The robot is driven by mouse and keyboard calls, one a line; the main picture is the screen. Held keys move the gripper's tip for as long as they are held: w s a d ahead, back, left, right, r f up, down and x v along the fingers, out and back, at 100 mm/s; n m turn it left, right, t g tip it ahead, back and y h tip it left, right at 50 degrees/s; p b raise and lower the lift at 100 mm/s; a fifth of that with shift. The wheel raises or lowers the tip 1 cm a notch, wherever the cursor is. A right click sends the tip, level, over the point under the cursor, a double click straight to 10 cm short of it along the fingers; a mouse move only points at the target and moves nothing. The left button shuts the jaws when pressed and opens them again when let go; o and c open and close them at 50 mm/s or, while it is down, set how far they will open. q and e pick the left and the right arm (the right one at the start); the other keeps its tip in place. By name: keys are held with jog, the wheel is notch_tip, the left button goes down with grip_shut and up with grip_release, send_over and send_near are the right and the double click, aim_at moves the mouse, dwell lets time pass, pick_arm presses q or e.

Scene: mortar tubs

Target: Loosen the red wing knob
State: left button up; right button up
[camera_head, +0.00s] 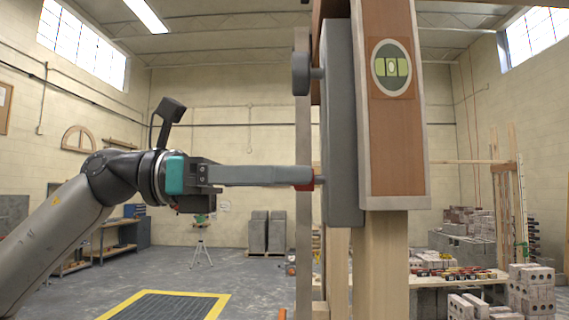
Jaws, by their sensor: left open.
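The red wing knob (305,187) shows only as a small red patch at the left side of an upright grey plate (343,120). My left gripper (303,175) reaches in level from the left, its fingertips at the knob and covering most of it. Seen from the side, the near finger hides the far one. The jaws are open around or beside the knob; I cannot tell which, nor whether they touch it. My right gripper is out of view.
A wooden board with a green level vial (391,68) stands to the right on a timber post (380,262). Blocks and a bench (457,282) are behind at right. Open floor lies left.

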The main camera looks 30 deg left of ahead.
pick_arm(q)
jog(key=shift+d, duration=0.1)
jog(key=c, duration=1.1)
jog(key=shift+n, duration=0.3)
jog(key=shift+w+f+n, duration=0.1)
jog(key=shift+w+n, duration=0.05)
jog(key=shift+n, duration=8.45)
jog(key=o, duration=1.1)
